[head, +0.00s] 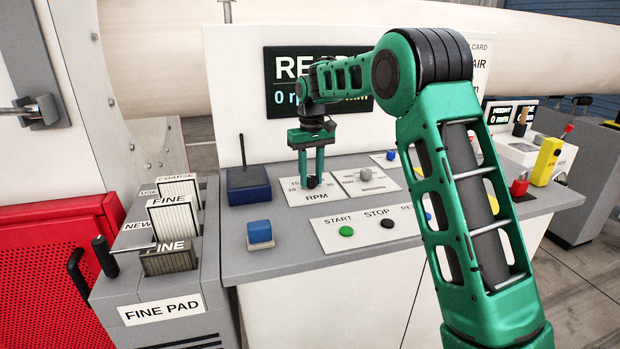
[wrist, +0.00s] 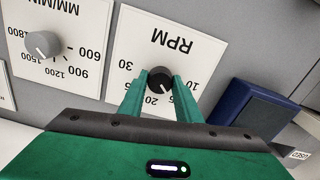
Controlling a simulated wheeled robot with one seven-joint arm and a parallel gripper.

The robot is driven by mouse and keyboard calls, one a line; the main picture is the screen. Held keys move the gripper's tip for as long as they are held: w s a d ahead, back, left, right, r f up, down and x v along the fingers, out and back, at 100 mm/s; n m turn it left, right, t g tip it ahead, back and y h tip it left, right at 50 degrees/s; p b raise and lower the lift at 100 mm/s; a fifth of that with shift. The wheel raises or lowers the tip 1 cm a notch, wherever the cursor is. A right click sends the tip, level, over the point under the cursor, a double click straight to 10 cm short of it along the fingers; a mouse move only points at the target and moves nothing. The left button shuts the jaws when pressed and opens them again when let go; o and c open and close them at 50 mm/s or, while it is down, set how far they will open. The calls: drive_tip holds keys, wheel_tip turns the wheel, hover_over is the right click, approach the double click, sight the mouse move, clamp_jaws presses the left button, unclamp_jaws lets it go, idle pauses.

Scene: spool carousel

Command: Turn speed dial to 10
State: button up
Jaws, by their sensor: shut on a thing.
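The speed dial is a small black knob (head: 312,181) on the white RPM plate (head: 296,196) of the grey console. My gripper (head: 311,180) reaches down from above and is shut on the knob. In the wrist view, the two green fingers of my gripper (wrist: 159,84) hold the black knob (wrist: 160,76) from both sides. Numbers 10, 20 and 30 show around it on the RPM plate (wrist: 172,22), and the fingers hide part of the scale. Which number the knob points to cannot be told. The display (head: 285,80) reads READY and 0, partly behind my arm.
A grey knob (wrist: 42,44) on the MM/MIN plate sits beside the RPM plate. A dark blue box with an antenna (head: 248,184) stands close on the other side. Green START (head: 346,230) and black STOP (head: 387,223) buttons lie in front. A blue block (head: 260,231) is near the console's left edge.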

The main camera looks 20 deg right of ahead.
sight(311, 177)
drive_tip(key=n, duration=0.5)
drive_tip(key=shift+r+n, duration=0.1)
drive_tip(key=shift+n, duration=1.4)
drive_tip(key=shift+w, duration=0.1)
drive_tip(key=o, duration=1.1)
drive_tip(key=shift+d, duration=0.1)
drive_tip(key=shift+c, duration=0.2)
wheel_tip(311, 177, up, 11)
drive_tip(key=shift+f, duration=0.2)
